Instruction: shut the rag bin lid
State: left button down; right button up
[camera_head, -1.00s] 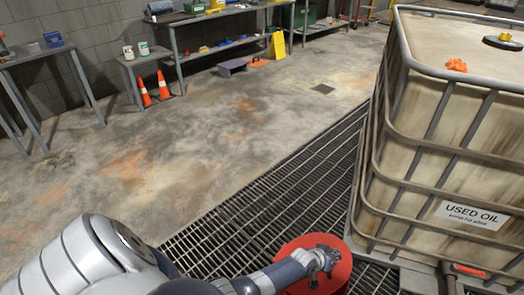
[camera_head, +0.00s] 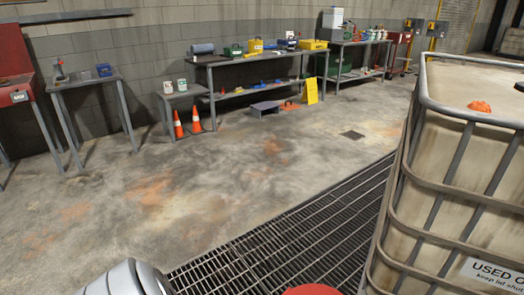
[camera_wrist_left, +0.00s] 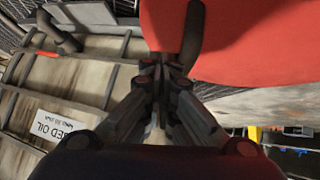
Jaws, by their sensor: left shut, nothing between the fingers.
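The rag bin shows as a red rounded edge (camera_head: 312,289) at the bottom of the head view, mostly cut off. In the left wrist view a large red surface (camera_wrist_left: 240,45) with a dark handle-like strip (camera_wrist_left: 192,35) fills the top right. I cannot tell whether the lid is open or shut. My left gripper (camera_wrist_left: 160,65) is shut and empty, its fingertips close to the red surface by the strip. I cannot tell whether they touch. In the head view only a pale link of my left arm shows. My right gripper is out of view.
A caged used-oil tank (camera_head: 455,180) stands close on the right, an orange lump (camera_head: 479,106) on its top. A floor grating (camera_head: 290,245) runs beside it. Open concrete floor (camera_head: 220,185) lies beyond, with traffic cones (camera_head: 196,121) and workbenches (camera_head: 265,57) along the wall.

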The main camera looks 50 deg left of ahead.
pick_arm(q)
jog(key=shift+s+a+f, duration=0.1)
jog(key=shift+f, duration=0.2)
jog(key=shift+s, duration=0.1)
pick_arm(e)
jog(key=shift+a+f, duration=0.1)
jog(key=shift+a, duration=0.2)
